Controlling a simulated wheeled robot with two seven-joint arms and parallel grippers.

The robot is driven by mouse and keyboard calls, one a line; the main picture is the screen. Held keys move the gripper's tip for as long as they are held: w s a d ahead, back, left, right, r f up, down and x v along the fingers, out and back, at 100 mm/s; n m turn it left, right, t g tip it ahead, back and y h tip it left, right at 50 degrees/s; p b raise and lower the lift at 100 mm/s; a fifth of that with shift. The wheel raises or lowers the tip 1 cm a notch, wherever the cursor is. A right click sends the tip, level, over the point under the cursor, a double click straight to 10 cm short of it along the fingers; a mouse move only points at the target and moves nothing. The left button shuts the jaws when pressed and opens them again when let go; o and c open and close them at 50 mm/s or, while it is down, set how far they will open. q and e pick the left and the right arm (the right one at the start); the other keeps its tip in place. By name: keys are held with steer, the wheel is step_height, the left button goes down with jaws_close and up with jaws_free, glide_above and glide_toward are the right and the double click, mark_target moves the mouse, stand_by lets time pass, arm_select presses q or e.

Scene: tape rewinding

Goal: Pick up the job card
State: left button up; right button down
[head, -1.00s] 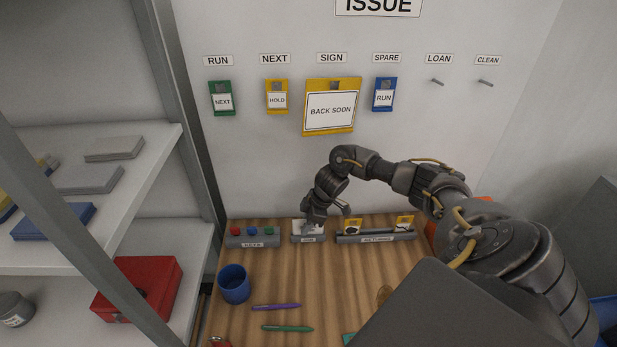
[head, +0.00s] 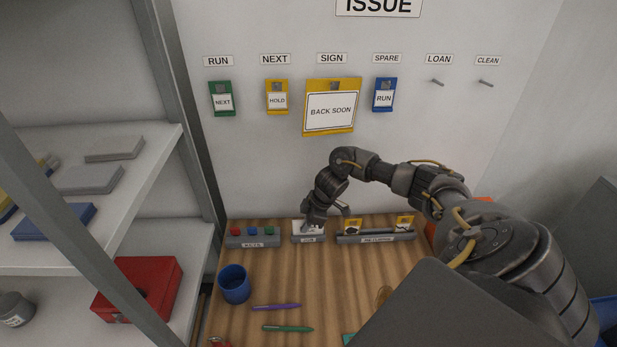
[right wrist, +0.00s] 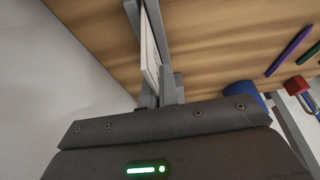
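The job card (right wrist: 150,58) is a thin white card, seen nearly edge-on between the two fingers of my right gripper (right wrist: 148,45) in the right wrist view. The fingers lie close along both sides of it and look shut on it. In the head view the white card (head: 299,228) shows at the small grey job holder (head: 309,239) at the back of the wooden bench. My right gripper (head: 308,226) reaches down there and hides part of it. I cannot tell whether the card is clear of the holder. My left gripper is not in view.
A keys holder (head: 252,242) stands left of the job holder, and a grey rack with yellow tags (head: 376,238) stands to its right. A blue cup (head: 234,284), a purple pen (head: 276,307) and a green pen (head: 288,328) are nearer. Signs hang on the wall above.

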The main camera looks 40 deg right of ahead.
steer(key=shift+r+b, duration=0.3)
steer(key=shift+r, duration=0.1)
step_height(320, 180, up, 2)
steer(key=shift+w+r+b, duration=0.1)
steer(key=shift+r+b, duration=0.05)
steer(key=shift+b, duration=0.7)
steer(key=s+a+r+b, duration=0.2)
steer(key=s+a+r, duration=0.4)
steer(key=s+r, duration=0.4)
steer(key=s, duration=0.2)
steer(key=shift+s+r+b, duration=0.2)
steer(key=shift+s+b, duration=0.15)
steer(key=shift+s, duration=0.05)
